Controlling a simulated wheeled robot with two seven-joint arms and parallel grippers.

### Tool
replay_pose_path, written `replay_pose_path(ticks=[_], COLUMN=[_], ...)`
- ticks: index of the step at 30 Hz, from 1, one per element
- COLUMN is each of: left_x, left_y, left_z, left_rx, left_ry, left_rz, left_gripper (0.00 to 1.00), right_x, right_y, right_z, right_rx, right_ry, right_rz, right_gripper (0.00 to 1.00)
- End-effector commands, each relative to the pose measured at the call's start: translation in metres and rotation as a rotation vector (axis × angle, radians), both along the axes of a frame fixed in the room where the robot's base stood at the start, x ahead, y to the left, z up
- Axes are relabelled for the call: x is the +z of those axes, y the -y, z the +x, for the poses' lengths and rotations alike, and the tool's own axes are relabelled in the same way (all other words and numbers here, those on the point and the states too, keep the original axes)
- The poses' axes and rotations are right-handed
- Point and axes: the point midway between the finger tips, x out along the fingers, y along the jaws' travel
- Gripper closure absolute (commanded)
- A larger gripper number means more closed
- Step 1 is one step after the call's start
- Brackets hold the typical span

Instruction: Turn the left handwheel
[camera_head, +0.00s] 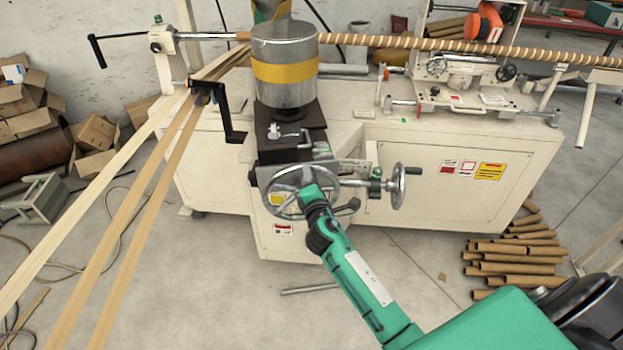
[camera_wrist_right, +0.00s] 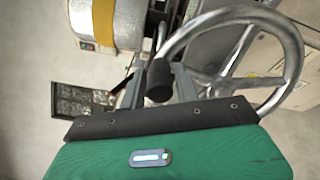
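The left handwheel (camera_head: 284,184) is a silvery spoked ring low on the front of the machine, and its rim and spokes show large in the right wrist view (camera_wrist_right: 292,72). My right gripper (camera_wrist_right: 158,84) is at the wheel's near side, with its two grey fingers on either side of the wheel's dark knob (camera_wrist_right: 158,82). Whether both fingers press on the knob cannot be made out. My left gripper is not in view.
A second handwheel (camera_head: 398,186) stands close to the right. A steel pot (camera_head: 285,80) with a yellow band and a black crank (camera_head: 230,118) are above. Cardboard tubes (camera_head: 512,262) lie on the floor at right. Wooden strips (camera_head: 130,215) slant across the left.

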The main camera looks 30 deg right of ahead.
Motion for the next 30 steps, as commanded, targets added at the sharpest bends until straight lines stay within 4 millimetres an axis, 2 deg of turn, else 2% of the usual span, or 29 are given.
replay_pose_path(ticks=[10,14,17,30], left_x=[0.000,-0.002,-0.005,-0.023], left_y=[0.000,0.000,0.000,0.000], left_z=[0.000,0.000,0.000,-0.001], left_rx=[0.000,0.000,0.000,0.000], left_ry=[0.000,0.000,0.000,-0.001], left_rz=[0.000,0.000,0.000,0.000], left_gripper=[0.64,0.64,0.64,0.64], right_x=[-0.001,-0.002,-0.003,-0.003], right_y=[0.000,-0.002,-0.006,-0.031], right_z=[-0.001,-0.008,-0.022,-0.105], right_rx=[0.000,0.001,0.000,0.000], right_ry=[-0.001,-0.001,-0.002,-0.002], right_rz=[0.001,0.001,0.002,0.003], right_gripper=[0.56,0.56,0.56,0.56])
